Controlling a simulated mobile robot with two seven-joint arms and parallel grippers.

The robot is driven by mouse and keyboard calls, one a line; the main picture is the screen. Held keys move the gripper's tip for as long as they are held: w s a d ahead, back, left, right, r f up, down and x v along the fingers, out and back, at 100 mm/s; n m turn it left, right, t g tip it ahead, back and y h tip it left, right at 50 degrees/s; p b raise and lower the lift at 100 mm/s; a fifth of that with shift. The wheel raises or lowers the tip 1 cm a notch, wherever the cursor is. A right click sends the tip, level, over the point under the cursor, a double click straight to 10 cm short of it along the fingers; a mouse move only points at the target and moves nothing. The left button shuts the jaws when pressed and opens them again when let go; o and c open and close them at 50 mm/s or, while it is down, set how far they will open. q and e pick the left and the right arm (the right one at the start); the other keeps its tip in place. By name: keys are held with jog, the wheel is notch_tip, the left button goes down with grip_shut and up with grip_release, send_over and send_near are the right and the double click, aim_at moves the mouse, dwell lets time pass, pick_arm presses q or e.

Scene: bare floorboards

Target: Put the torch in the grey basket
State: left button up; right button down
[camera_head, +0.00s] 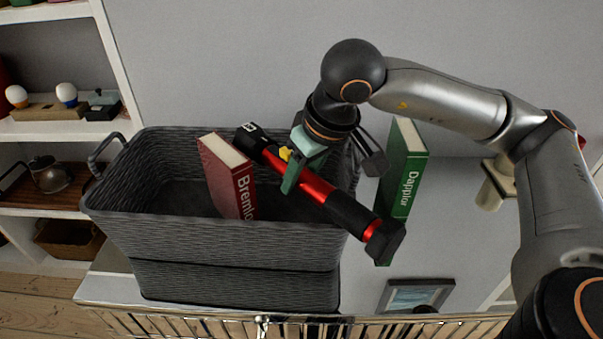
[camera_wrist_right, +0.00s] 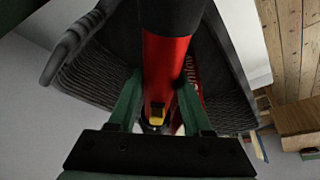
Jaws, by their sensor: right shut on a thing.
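The torch (camera_head: 314,184) is red and black with a yellow switch. My right gripper (camera_head: 291,172) is shut on its red middle and holds it tilted above the right part of the grey basket (camera_head: 215,239). The torch's lower right end reaches past the basket's right rim in the head view. In the right wrist view the torch (camera_wrist_right: 165,75) runs between the green fingers of the gripper (camera_wrist_right: 160,105), with the basket (camera_wrist_right: 85,75) below. A red book (camera_head: 228,178) stands in the basket. My left gripper is not in view.
A green book (camera_head: 403,172) stands right of the basket, close to the torch's lower end. The basket stands on a white surface (camera_head: 100,288) against a grey wall. Shelves with small items (camera_head: 60,130) are at the left. A small picture frame (camera_head: 415,294) is at lower right.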

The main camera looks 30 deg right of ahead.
aim_at(319, 182)
jog(key=shift+f+b, duration=0.3)
jog(key=shift+b, duration=0.1)
jog(key=shift+c, duration=1.7)
grip_release()
jog(key=shift+r, duration=0.1)
jog(key=shift+r+p, duration=0.6)
jog(key=p+v, duration=0.1)
jog(key=v, duration=0.9)
jog(key=shift+s, duration=0.15)
jog(key=shift+s+d+r, duration=0.1)
jog(key=shift+s+r, duration=0.2)
jog(key=shift+r, duration=0.3)
